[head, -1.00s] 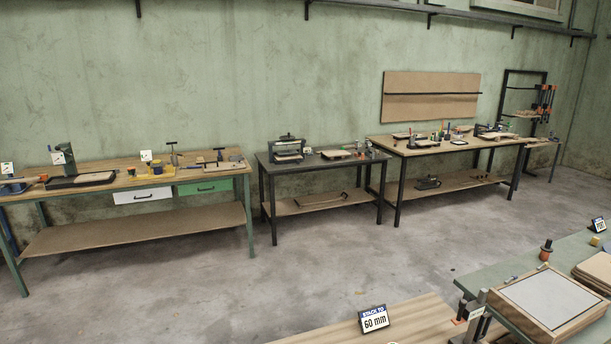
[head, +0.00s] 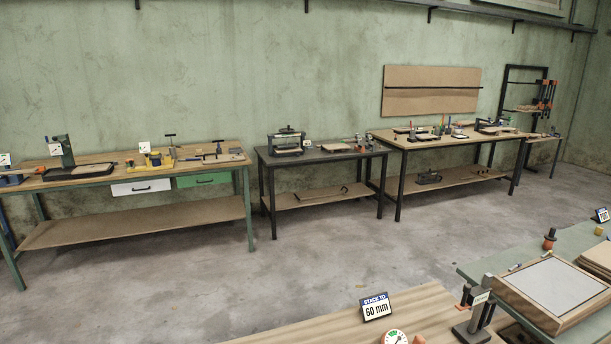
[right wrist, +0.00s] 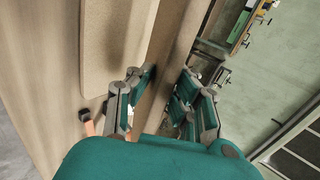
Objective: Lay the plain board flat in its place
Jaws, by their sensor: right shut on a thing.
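In the right wrist view my right gripper (right wrist: 163,100), with teal and grey fingers, is shut on a brown wooden board (right wrist: 176,50) seen nearly edge-on between its fingers. A wider tan board (right wrist: 108,45) lies to the left of the fingers; how the two boards touch cannot be told. In the head view a sign (head: 376,306) reading "STACK TO 60 mm" stands on a wooden bench top (head: 340,328) at the bottom. Neither gripper shows in the head view, and my left gripper is in no view.
A round gauge (head: 396,338) and a metal stand (head: 473,322) are on the near bench. To the right, a grey-green table (head: 500,262) holds a wooden frame with a pale panel (head: 552,284). Several benches with tools line the wall; the concrete floor (head: 330,265) between is clear.

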